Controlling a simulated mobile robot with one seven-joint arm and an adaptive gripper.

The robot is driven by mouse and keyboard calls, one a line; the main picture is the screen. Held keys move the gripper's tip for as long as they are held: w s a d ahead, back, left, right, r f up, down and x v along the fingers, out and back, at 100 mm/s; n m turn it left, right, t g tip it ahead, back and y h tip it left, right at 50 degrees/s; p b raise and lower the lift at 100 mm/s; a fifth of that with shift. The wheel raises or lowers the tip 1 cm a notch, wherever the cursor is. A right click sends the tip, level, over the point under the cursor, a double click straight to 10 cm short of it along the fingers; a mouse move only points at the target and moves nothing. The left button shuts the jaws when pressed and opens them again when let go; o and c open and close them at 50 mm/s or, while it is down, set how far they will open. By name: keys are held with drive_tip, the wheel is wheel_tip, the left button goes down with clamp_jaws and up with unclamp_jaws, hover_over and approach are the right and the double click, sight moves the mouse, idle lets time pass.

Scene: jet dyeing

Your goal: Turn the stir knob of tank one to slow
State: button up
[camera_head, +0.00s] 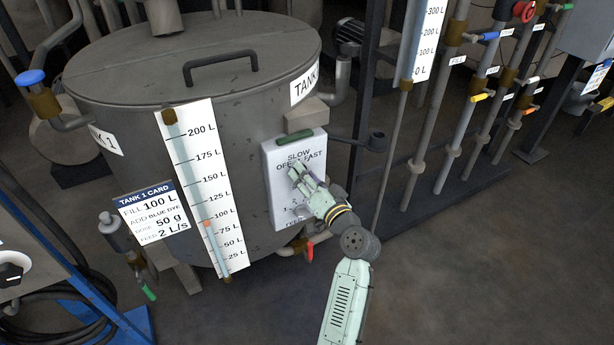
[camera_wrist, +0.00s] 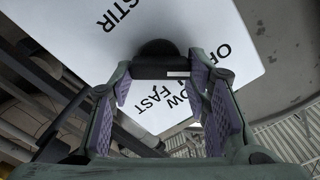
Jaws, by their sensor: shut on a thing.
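Tank one (camera_head: 200,85) is a large grey lidded tank. On its right front is a white control panel (camera_head: 281,200) marked OFF, SLOW and FAST. The panel fills the top of the wrist view (camera_wrist: 85,20), where STIR, OFF, FAST and part of SLOW show. My gripper (camera_head: 301,176) is at the panel, just below these words, and hides the stir knob in the head view. In the wrist view the dark stir knob (camera_wrist: 158,48) sits between the fingertips of my gripper (camera_wrist: 163,75), which is shut on it. The knob's setting cannot be read.
A level scale (camera_head: 192,150) runs down the tank's front. A tank card (camera_head: 150,215) hangs left of it. A green bar (camera_head: 295,139) sits on the panel's top edge. A red-handled valve (camera_head: 309,249) is below the panel. Pipes with coloured valves stand at right; the floor at lower right is clear.

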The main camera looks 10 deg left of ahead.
drive_tip(key=shift+c, duration=1.4)
drive_tip(key=shift+m, duration=0.3)
drive_tip(key=shift+w+d+f+m+p, duration=0.1)
drive_tip(key=shift+m+p, duration=1)
drive_tip(key=shift+m, duration=1.15)
drive_tip(key=shift+f+m+p, duration=0.1)
drive_tip(key=shift+m+p, duration=0.95)
drive_tip(key=shift+m, duration=1.2)
drive_tip(key=o, duration=1.2)
drive_tip(key=shift+c, duration=0.2)
